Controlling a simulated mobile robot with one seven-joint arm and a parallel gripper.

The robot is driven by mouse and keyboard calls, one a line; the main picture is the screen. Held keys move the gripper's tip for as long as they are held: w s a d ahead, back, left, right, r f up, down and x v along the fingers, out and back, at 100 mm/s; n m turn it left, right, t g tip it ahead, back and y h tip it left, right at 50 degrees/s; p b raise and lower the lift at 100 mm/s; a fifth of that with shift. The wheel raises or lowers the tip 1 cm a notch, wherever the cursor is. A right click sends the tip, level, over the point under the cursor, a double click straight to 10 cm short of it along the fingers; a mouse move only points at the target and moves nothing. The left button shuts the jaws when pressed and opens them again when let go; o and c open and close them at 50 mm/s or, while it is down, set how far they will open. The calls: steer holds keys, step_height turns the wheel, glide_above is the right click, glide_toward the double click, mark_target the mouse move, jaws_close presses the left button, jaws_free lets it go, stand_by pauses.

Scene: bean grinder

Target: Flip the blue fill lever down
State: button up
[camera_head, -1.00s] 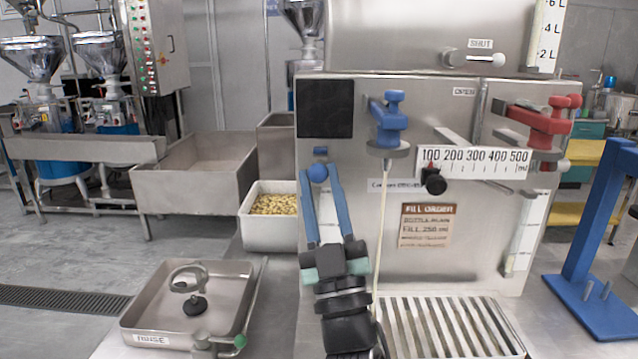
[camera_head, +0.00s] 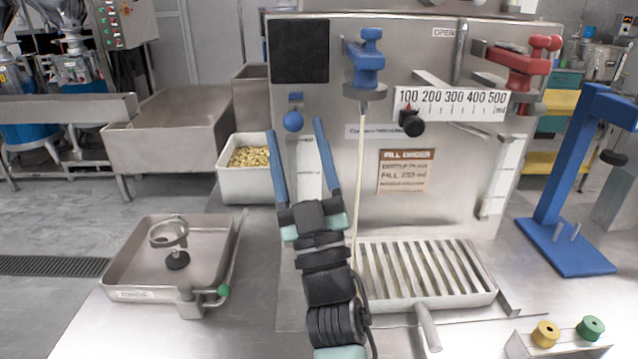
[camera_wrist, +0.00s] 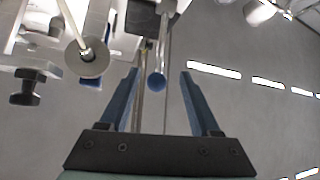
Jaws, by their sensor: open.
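The blue fill lever shows as a round blue knob (camera_head: 293,121) with a small blue piece just above it, on the left of the steel filler's front panel. In the wrist view the blue knob (camera_wrist: 157,82) sits at the end of a thin rod. My gripper (camera_head: 294,127) is open, its two blue fingers pointing up at the panel. In both views the knob appears between the fingertips, and neither finger visibly touches it. How far the fingertips are from it in depth is hard to tell. My gripper (camera_wrist: 159,75) holds nothing.
A blue valve (camera_head: 367,62) with a thin hanging tube is just right of the knob. A red valve (camera_head: 525,60) and black slider knob (camera_head: 411,123) are further right. A slatted drip tray (camera_head: 420,275) and a rinse tray (camera_head: 150,290) lie below.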

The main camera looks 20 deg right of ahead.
steer(key=s+f+p, duration=0.2)
steer(key=s, duration=1.2)
steer(key=shift+s+a+f, duration=0.25)
steer(key=shift+s+f, duration=0.1)
steer(key=shift+s, duration=0.05)
